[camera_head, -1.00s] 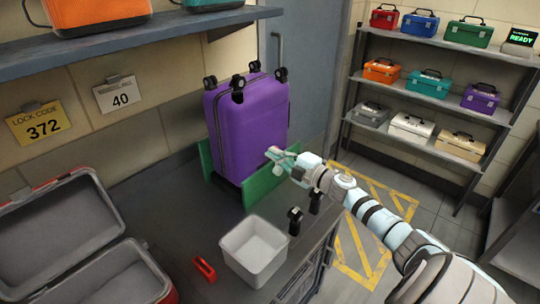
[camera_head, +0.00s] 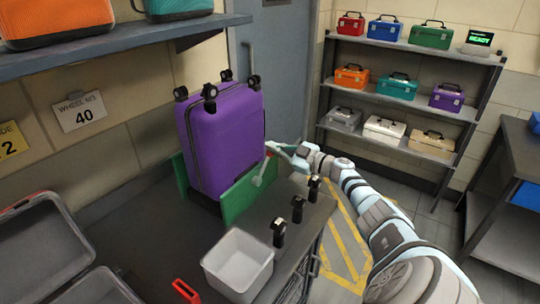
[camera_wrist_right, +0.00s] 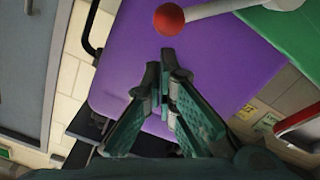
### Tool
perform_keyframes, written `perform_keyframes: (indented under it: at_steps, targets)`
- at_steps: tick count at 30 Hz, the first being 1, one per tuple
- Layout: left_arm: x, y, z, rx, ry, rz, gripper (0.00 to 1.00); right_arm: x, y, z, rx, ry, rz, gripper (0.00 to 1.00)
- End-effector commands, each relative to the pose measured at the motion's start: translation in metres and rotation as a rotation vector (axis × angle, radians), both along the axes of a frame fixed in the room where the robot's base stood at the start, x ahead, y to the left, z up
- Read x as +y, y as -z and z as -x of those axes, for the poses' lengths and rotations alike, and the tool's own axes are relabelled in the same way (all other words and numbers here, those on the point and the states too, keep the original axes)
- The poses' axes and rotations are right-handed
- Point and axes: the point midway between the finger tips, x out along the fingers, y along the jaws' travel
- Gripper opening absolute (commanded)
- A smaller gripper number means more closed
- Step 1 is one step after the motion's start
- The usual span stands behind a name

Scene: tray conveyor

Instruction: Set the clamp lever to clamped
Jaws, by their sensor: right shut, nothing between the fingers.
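The clamp lever (camera_head: 264,170) is a pale rod on the outer face of the front green clamp plate (camera_head: 238,197). In the right wrist view its red ball knob (camera_wrist_right: 168,18) and pale rod (camera_wrist_right: 215,8) show just beyond my fingertips. A purple suitcase (camera_head: 220,140) stands between the green plates, wheels up. My right gripper (camera_head: 272,148) is near the upper end of the lever, beside the suitcase. In the right wrist view its fingers (camera_wrist_right: 166,72) are shut and empty, apart from the knob. My left gripper is not in view.
A red tool (camera_head: 185,290) and an open grey case (camera_head: 45,245) lie to the left. Shelves of toolboxes (camera_head: 400,85) stand behind.

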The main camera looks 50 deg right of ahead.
Motion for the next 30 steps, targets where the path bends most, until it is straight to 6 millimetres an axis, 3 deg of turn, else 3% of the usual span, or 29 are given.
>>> perform_keyframes:
  at_steps: [3,9,25,30]
  targets:
    - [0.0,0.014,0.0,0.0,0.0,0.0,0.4,-0.006,0.007,0.0,0.001,0.001,-0.003,0.0]
    - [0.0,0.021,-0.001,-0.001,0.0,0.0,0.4,-0.011,0.008,0.0,0.001,0.001,-0.004,0.0]
    - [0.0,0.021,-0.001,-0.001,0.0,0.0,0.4,-0.011,0.006,0.001,0.002,0.0,-0.003,0.0]
    - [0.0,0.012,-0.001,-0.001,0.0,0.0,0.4,-0.007,0.004,0.005,0.003,-0.013,-0.001,0.0]
